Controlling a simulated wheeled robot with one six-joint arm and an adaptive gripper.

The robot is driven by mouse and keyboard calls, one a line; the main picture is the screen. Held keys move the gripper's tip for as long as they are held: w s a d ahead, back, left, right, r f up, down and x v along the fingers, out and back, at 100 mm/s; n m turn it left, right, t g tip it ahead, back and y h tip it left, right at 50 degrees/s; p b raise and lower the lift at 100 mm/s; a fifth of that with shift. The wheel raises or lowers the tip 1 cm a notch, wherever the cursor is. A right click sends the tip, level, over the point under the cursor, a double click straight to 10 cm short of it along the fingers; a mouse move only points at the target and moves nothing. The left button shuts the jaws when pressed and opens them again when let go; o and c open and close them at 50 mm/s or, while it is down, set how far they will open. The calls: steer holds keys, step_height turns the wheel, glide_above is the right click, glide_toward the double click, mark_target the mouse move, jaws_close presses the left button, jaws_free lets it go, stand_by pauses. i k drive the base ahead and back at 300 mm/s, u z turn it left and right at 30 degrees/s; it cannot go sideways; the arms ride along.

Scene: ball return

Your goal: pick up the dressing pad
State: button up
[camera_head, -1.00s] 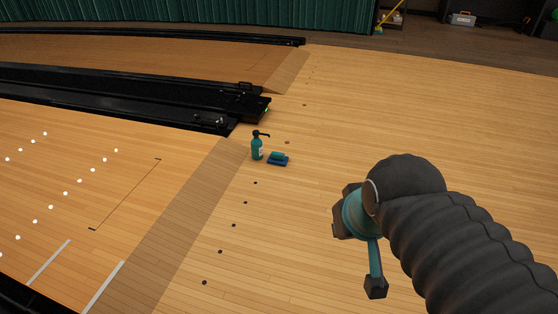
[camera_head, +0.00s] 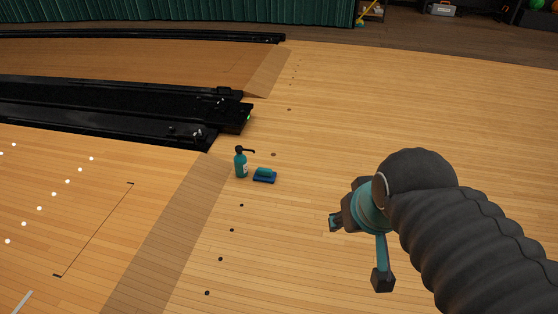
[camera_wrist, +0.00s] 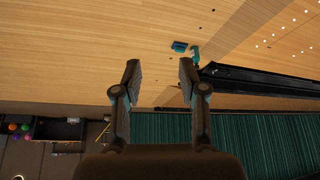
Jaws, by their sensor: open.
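The dressing pad (camera_head: 265,175) is a small teal and dark blue block lying on the wooden floor, just right of a teal pump bottle (camera_head: 241,162). In the wrist view the pad (camera_wrist: 180,46) shows small and far off, near the top, with the bottle (camera_wrist: 195,57) beside it. My gripper (camera_head: 358,252) is to the right of the pad in the head view, well apart from it. In the wrist view its two fingers (camera_wrist: 160,82) are spread, with nothing between them.
A black ball return channel (camera_head: 130,105) runs along the left, ending behind the bottle. A green curtain (camera_head: 180,10) hangs at the back. A grey toolbox (camera_head: 441,9) stands at the back right. The floor around the pad is clear on its right and front.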

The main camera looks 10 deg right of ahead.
mark_target(262, 174)
steer(key=z, duration=0.3)
steer(key=i, duration=1.45)
steer(key=z, duration=0.15)
